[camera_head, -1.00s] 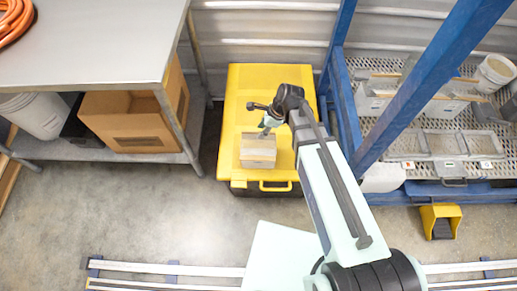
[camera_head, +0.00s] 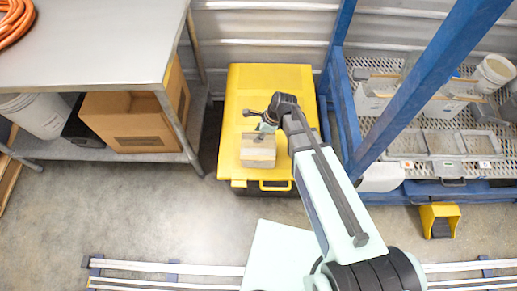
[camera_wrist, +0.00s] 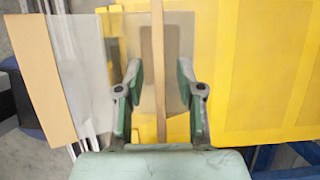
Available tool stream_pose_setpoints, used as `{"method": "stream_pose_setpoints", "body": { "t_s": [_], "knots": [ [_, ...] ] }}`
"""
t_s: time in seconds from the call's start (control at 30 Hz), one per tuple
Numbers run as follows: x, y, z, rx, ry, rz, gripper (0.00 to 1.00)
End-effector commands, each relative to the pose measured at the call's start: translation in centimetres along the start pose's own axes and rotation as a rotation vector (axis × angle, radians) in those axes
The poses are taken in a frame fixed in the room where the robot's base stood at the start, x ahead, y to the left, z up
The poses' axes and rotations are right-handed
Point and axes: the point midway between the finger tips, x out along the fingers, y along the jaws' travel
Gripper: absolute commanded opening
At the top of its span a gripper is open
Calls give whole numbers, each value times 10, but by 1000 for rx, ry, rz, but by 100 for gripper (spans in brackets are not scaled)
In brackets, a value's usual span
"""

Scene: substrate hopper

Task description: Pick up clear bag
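A pale, box-like bag (camera_head: 258,158) with greyish and tan bands sits on the yellow lid in the head view. In the wrist view a see-through grey sheet (camera_wrist: 175,45) with a narrow tan strip (camera_wrist: 158,70) down its middle lies over the yellow lid; I take it for the clear bag. My gripper (camera_wrist: 159,88) is open, with one green-and-grey finger on each side of the strip and a gap to both. In the head view my gripper (camera_head: 265,127) is at the bag's far edge. Whether the fingers touch the bag is hidden.
The yellow lid (camera_head: 240,95) stands between a steel table (camera_head: 100,45) on the left and a blue-framed rack (camera_head: 345,110) on the right. A cardboard box (camera_head: 135,115) sits under the table. A second tan strip with a grey sheet (camera_wrist: 45,75) shows at the wrist view's left.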

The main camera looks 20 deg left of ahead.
Motion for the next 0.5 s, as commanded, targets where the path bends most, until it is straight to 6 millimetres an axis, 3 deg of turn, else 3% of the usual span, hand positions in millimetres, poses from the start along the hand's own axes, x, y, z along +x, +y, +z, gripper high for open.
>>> {"method": "stream_pose_setpoints", "body": {
  "t_s": [0.47,0.5],
  "knots": [
    [2,0,-1,0,0,0,38],
    [2,0,-1,0,0,0,23]
  ]
}}
